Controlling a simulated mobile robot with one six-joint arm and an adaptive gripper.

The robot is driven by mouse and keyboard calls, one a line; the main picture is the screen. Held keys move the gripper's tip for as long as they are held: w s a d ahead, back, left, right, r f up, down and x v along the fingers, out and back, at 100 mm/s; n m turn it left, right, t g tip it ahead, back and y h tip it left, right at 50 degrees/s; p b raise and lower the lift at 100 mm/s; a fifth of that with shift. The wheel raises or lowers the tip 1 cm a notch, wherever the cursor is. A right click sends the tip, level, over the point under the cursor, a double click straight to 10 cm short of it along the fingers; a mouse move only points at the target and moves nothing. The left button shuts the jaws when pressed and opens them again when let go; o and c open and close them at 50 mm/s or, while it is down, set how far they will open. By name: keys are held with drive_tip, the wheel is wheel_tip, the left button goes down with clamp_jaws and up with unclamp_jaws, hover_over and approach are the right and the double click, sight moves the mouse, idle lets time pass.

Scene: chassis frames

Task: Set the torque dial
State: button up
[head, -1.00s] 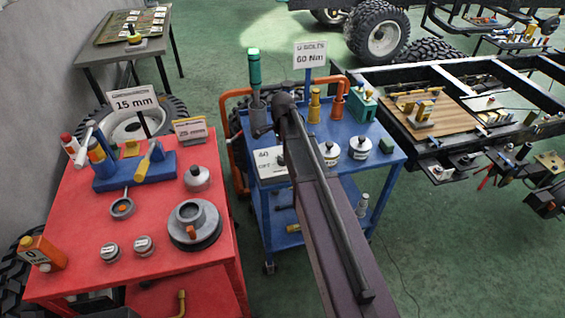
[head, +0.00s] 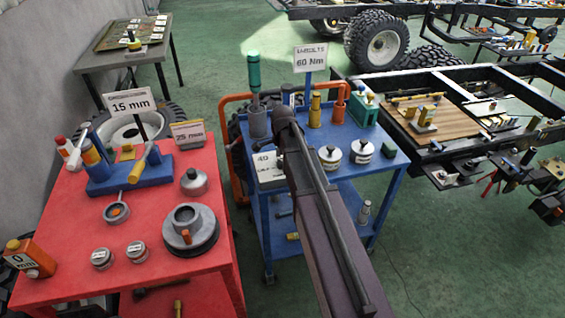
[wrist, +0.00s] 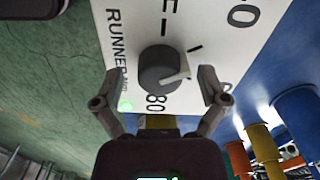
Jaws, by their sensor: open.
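The torque dial (wrist: 160,70) is a dark round knob on a white panel (wrist: 125,20) marked "RUNNER", "80" and another partly cut-off number. Its pale pointer points right in the wrist view. My gripper (wrist: 158,82) is open, with one finger on each side of the knob; I cannot tell whether either touches it. A small green light shows on the panel near the left finger. In the head view the white dial box (head: 268,168) sits at the left front of the blue cart (head: 318,192), partly hidden by my arm. My gripper is hidden there.
A "60 Nm" sign (head: 311,57) stands at the cart's back. A green-handled tool (head: 254,72), a brass piece (head: 315,110) and two labelled round pots (head: 330,158) (head: 362,150) share the cart top. A red table (head: 70,215) stands to the left.

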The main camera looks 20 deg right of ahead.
drive_tip(key=c, duration=1.2)
drive_tip(key=shift+o, duration=0.2)
drive_tip(key=shift+n, duration=0.3)
drive_tip(key=n, duration=1.1)
drive_tip(key=shift+s, duration=0.1)
drive_tip(key=o, duration=1.2)
drive_tip(key=shift+c, duration=0.2)
